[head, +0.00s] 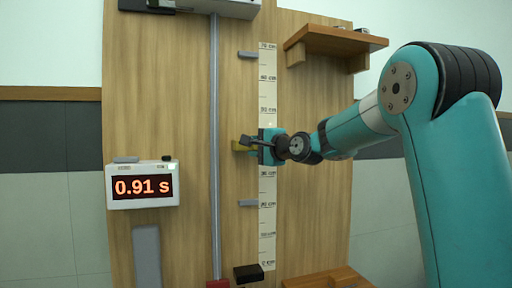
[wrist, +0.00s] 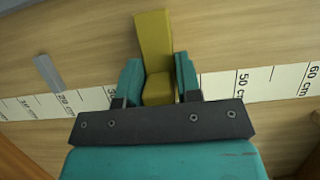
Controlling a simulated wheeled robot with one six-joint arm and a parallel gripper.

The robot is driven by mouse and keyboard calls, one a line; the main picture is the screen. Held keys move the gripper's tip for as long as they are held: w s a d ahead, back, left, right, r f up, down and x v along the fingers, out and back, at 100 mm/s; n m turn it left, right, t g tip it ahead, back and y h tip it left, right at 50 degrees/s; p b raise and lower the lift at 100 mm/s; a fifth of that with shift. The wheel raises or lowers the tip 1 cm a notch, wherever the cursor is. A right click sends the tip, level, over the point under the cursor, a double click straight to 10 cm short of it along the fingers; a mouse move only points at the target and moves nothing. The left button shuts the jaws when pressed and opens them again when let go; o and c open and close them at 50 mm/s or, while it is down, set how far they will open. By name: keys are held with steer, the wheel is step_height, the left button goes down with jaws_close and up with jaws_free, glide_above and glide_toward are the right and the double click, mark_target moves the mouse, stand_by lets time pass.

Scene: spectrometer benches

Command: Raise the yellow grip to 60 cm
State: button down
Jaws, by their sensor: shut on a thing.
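The yellow grip (head: 240,146) stands out from the wooden board beside the white scale (head: 267,210), at about the hidden 40 cm mark. My gripper (head: 264,146) reaches in from the right and covers that part of the scale. In the wrist view the yellow grip (wrist: 153,38) is an upright block between the two teal fingers of my gripper (wrist: 159,82). The fingers are shut on its lower part. The 50 cm and 60 cm marks show to the right of the grip there, and lower marks to the left.
A vertical grey rail (head: 215,120) runs left of the scale. Grey pegs (head: 248,54) (head: 247,203) sit beside the scale above and below the grip. A wooden shelf (head: 325,40) juts out at upper right. A timer (head: 142,186) reads 0.91 s. A black block (head: 248,273) is at the bottom.

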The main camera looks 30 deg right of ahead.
step_height(320, 180, up, 20)
steer(key=p, duration=1.1)
steer(key=shift+f+p, duration=0.15)
steer(key=shift+p, duration=0.25)
steer(key=c, duration=0.9)
jaws_free()
steer(key=shift+s+d+b, duration=0.35)
steer(key=shift+s+b, duration=0.9)
steer(key=shift+s, duration=1.65)
steer(key=shift+s+d+b, duration=0.3)
steer(key=shift+s+b, duration=0.9)
steer(key=shift+s, duration=1.65)
steer(key=shift+s+d+b, duration=0.35)
steer(key=shift+s+b, duration=0.9)
steer(key=shift+s, duration=1.65)
